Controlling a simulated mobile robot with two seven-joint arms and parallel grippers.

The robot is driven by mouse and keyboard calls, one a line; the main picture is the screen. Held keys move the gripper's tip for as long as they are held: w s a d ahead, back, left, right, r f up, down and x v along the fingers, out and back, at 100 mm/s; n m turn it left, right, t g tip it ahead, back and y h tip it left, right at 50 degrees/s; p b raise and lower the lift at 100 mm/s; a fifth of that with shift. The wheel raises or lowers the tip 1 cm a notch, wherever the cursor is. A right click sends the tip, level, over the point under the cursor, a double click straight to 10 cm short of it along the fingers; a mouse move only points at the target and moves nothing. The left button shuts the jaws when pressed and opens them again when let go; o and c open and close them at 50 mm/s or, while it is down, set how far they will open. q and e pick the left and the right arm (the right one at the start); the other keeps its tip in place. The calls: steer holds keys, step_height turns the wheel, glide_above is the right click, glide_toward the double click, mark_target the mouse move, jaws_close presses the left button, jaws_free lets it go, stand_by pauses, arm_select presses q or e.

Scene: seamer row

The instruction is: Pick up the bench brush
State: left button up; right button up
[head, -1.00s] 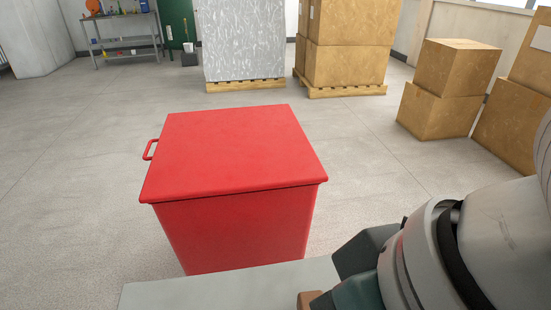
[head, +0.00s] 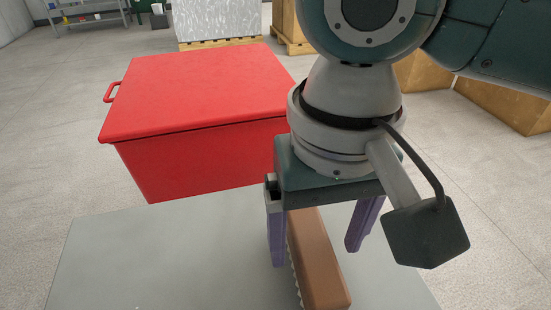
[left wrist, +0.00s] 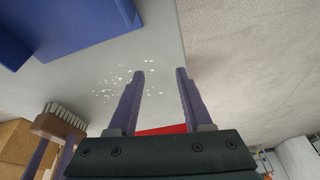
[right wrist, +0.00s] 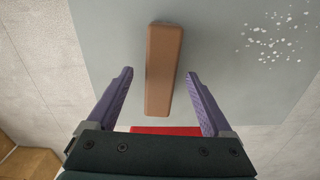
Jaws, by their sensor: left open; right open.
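The bench brush (head: 322,270) has a brown block and pale bristles, and lies on the grey table (head: 150,245). It also shows in the left wrist view (left wrist: 60,122) and the right wrist view (right wrist: 162,70). My right gripper (head: 315,255) is open above the brush, with one purple finger to each side of it in the head view. In the right wrist view its fingertips (right wrist: 159,76) are spread wider than the brush, with visible gaps. My left gripper (left wrist: 160,74) is open and empty; it is outside the head view.
A red lidded box (head: 200,95) stands just beyond the table. White flecks (left wrist: 125,82) lie scattered on the table, also in the right wrist view (right wrist: 278,35). A blue object (left wrist: 70,22) sits at the table's side. Cartons (head: 510,100) stand behind my right arm.

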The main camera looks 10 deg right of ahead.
mark_target(314, 244)
arm_select(q)
step_height(314, 244, down, 2)
steer(key=shift+f+b, duration=0.1)
steer(key=shift+b, duration=0.8)
arm_select(e)
steer(key=f, duration=0.4)
steer(key=shift+w+f, duration=0.15)
steer(key=shift+w, duration=0.15)
steer(key=shift+f, duration=0.4)
arm_select(q)
steer(key=shift+a, duration=0.1)
arm_select(e)
jaws_close()
